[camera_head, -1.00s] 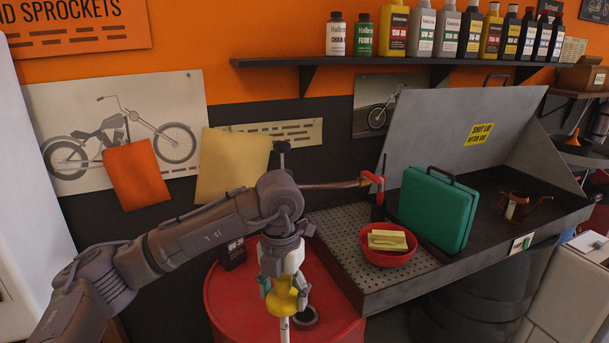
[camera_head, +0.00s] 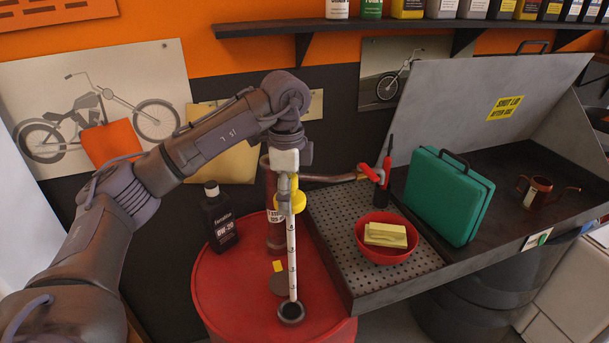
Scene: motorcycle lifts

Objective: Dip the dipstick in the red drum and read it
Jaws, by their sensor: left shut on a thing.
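The red drum (camera_head: 230,290) stands below my left arm, with a dark round opening (camera_head: 291,312) near the front of its top. My left gripper (camera_head: 287,186) is above the drum, shut on the dipstick's yellow handle (camera_head: 291,203). The dipstick's white marked rod (camera_head: 292,255) hangs nearly upright. Its lower end meets the opening in the picture; I cannot tell how far in it is. The marks are too small to read. My right gripper is not in view.
A black oil bottle (camera_head: 219,218), a dark cylinder with a tap pipe, and a dark disc (camera_head: 283,285) are on the drum. To the right, the bench's perforated tray (camera_head: 345,246) holds a red bowl (camera_head: 369,258) with yellow cloths. A green case (camera_head: 447,200) stands beside it.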

